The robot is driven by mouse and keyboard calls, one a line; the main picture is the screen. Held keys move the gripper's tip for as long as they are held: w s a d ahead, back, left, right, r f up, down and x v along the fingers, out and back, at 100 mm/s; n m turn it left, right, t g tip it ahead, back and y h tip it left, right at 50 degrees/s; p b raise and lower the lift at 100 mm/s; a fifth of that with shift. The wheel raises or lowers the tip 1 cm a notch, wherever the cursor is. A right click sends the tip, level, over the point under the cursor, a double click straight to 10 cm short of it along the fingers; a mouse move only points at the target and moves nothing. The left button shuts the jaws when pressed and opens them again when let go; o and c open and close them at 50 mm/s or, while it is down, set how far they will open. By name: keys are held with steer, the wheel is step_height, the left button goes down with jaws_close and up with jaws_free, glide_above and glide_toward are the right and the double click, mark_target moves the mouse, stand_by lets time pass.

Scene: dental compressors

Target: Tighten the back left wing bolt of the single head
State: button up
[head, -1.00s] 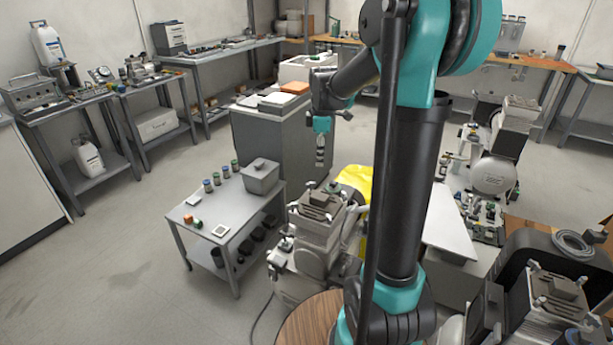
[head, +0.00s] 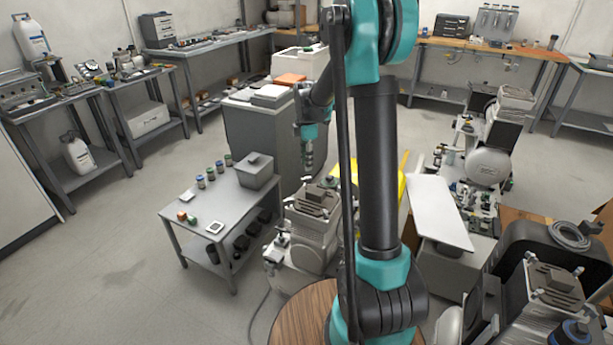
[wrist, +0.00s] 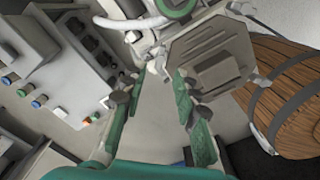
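A grey compressor with a single ribbed head (head: 315,203) stands in the middle of the head view. The head also shows in the wrist view (wrist: 222,62), with a square raised block on top. Small bolts sit around the head's corners, but the back left wing bolt cannot be clearly picked out. My gripper (head: 308,172) points down just above the head's back left side in the head view. In the wrist view my gripper (wrist: 156,80) has its two green fingers spread, with nothing between them. The head's edge lies just beyond the right fingertip.
A grey trolley (head: 190,215) with small jars and a bin stands left of the compressor. A wooden barrel (head: 300,318) is in front, also in the wrist view (wrist: 290,85). A white panel (head: 438,212) and other compressors (head: 490,160) stand to the right.

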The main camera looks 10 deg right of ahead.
mark_target(307, 178)
step_height(307, 178, down, 7)
steer(key=shift+r, duration=0.15)
steer(key=shift+c, duration=0.6)
jaws_close()
